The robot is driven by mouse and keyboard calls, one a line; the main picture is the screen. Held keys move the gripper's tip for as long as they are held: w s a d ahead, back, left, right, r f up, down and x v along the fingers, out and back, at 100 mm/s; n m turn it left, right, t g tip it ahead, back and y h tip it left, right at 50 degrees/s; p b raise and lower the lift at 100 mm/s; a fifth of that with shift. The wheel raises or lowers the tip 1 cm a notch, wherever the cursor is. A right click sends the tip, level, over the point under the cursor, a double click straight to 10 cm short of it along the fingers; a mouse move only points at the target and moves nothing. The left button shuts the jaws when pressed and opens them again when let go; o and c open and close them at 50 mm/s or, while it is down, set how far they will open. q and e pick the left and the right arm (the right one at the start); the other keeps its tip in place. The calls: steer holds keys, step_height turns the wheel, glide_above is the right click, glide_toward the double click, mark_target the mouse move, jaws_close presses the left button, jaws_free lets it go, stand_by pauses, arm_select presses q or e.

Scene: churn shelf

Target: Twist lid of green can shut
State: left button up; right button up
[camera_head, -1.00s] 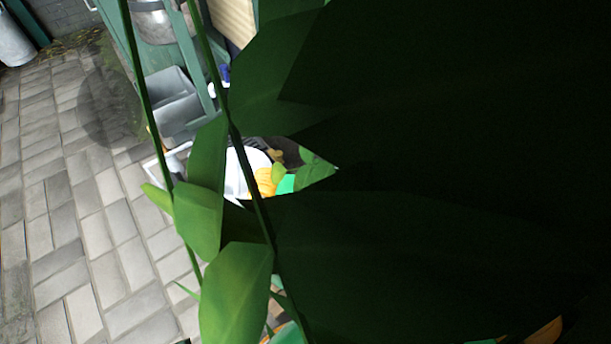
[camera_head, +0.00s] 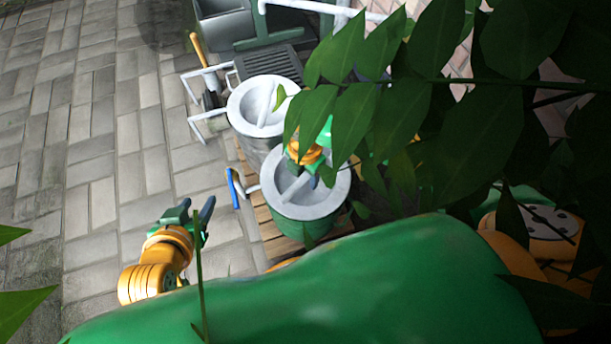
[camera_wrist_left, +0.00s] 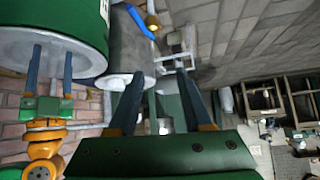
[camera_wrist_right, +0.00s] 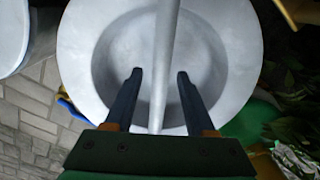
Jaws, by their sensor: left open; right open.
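The green can (camera_head: 308,230) stands on wooden slats in the middle of the head view, with a grey lid (camera_head: 330,192) on top. A straight grey bar (camera_wrist_right: 165,60) crosses the lid. My right gripper (camera_wrist_right: 160,71) is open over the lid, with one finger on each side of the bar. Its fingers also show against the lid in the left wrist view (camera_wrist_left: 50,57). My left gripper (camera_head: 196,212) is open and empty, left of the can and apart from it. The can's green side (camera_wrist_left: 50,25) shows at the upper left of the left wrist view.
A grey churn (camera_head: 265,105) stands close behind the can. A blue-handled item (camera_head: 233,188) sits at the can's left. Leaves (camera_head: 400,110) hang over the can's right side and hide part of it. Paving at the left (camera_head: 90,140) is clear.

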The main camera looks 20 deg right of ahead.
steer(key=shift+f, duration=0.3)
arm_select(q)
steer(key=shift+w+d+r+t, duration=0.3)
steer(key=shift+w+r+t, duration=0.4)
steer(key=shift+w+r, duration=0.2)
arm_select(e)
jaws_close()
stand_by(0.5)
